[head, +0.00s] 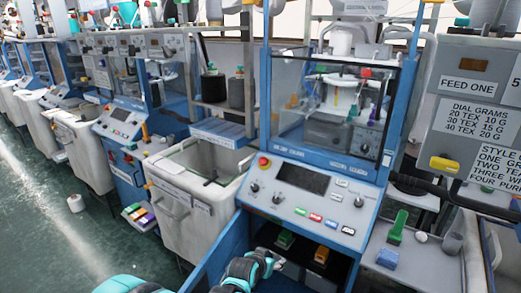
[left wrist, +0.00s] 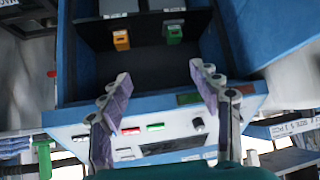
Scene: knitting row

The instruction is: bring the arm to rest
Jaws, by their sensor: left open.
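My left arm, teal and black, comes in at the bottom of the head view. Its gripper (head: 274,262) is low in front of the blue machine's open lower compartment, below the control panel (head: 302,195). In the left wrist view the two fingers of the left gripper (left wrist: 160,75) stand wide apart with nothing between them. That view looks into the dark compartment, where an orange block (left wrist: 121,40) and a green block (left wrist: 174,34) sit apart from the fingers. My right gripper is in neither view.
A white bin (head: 185,205) stands left of the machine. A grey side table (head: 415,262) at right holds a green tool (head: 397,228) and a blue box (head: 387,258). A sign board (head: 485,110) hangs at right.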

